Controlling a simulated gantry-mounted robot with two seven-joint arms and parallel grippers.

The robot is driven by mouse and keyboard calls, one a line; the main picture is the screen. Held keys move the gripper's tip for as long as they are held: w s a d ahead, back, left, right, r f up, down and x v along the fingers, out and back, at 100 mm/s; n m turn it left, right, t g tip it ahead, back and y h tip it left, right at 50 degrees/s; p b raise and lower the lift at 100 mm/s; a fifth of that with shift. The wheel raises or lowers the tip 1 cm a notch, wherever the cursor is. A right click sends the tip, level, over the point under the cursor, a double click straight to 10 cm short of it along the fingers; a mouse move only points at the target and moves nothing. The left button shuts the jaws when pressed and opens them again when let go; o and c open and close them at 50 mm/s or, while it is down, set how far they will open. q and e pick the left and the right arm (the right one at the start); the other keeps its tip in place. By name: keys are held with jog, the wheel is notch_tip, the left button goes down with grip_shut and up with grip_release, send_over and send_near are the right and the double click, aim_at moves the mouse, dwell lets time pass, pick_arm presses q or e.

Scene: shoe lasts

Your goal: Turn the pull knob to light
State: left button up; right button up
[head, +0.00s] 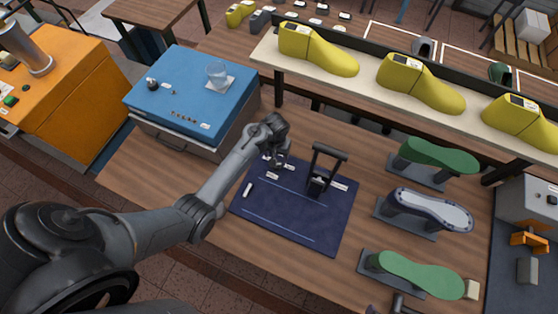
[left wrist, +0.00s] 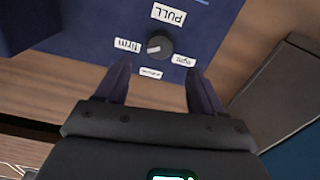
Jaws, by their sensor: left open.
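The pull knob (left wrist: 160,44) is a small dark round knob on a dark blue panel, below a white PULL label (left wrist: 168,14) in the left wrist view. Its white mark faces left, roughly toward the firm label (left wrist: 128,45). The light label (left wrist: 184,60) is at its lower right; a small label (left wrist: 151,72) below it is too small to read surely. My left gripper (left wrist: 158,69) is open, its fingers apart on either side just short of the knob and not touching it. In the head view my left gripper (head: 282,160) is over the blue mat's back left part, hiding the knob.
The blue mat (head: 290,225) carries a black upright frame (head: 323,170) close right of my gripper and a small white piece (head: 248,189). A blue-topped box (head: 190,95) stands at left. Green and grey soles (head: 430,210) on stands are at right. Yellow lasts (head: 318,52) line the back shelf.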

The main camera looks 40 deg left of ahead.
pick_arm(q)
notch_tip(320, 180, down, 6)
jog(key=shift+f+b, duration=0.15)
jog(key=shift+b, duration=0.3)
jog(key=shift+f, duration=0.55)
jog(key=c, duration=1.1)
jog(key=shift+o, duration=0.2)
